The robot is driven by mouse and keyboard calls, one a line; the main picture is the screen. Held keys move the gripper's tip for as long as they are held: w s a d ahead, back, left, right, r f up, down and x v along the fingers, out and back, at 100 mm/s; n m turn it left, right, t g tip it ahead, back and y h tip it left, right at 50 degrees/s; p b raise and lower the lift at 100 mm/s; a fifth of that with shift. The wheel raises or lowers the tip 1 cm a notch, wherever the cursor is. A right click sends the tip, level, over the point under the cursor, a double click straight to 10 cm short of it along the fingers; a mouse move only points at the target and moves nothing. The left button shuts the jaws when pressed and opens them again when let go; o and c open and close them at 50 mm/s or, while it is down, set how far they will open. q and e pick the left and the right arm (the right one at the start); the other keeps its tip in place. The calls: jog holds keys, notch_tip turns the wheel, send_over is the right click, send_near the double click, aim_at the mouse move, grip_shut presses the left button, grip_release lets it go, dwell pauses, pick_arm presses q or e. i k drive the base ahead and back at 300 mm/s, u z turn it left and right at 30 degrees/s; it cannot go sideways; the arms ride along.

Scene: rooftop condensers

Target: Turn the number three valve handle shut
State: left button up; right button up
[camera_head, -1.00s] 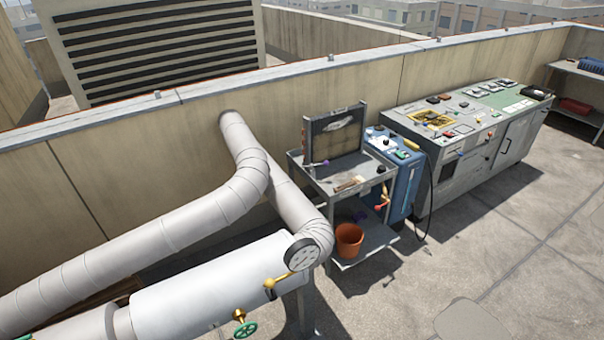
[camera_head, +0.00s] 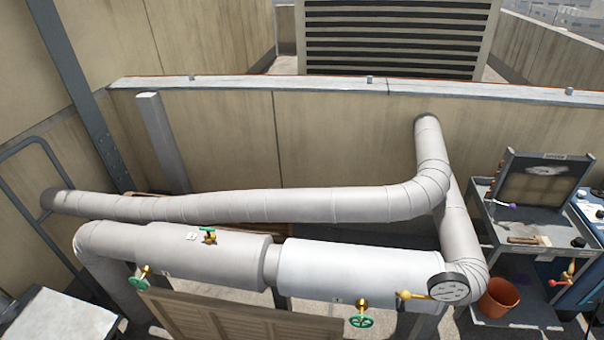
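A white insulated pipe (camera_head: 345,268) runs across the lower middle and carries several valves. A green-handled valve (camera_head: 140,277) sits low at its left end. A second valve with a green handle (camera_head: 209,235) is on top of the left section, beside a small white tag (camera_head: 191,236). A third, with a green handwheel (camera_head: 361,320) on a brass stem, hangs below the right section near another small tag (camera_head: 336,301). A yellow lever (camera_head: 408,295) points left beside the round gauge (camera_head: 450,288). The tag numbers are too small to read. Neither gripper shows.
A grey cart (camera_head: 530,225) with an orange bucket (camera_head: 499,297) stands at right. A blue-grey rail (camera_head: 40,150) is at left.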

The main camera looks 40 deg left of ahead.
aim_at(208, 229)
jog(key=u, duration=1.95)
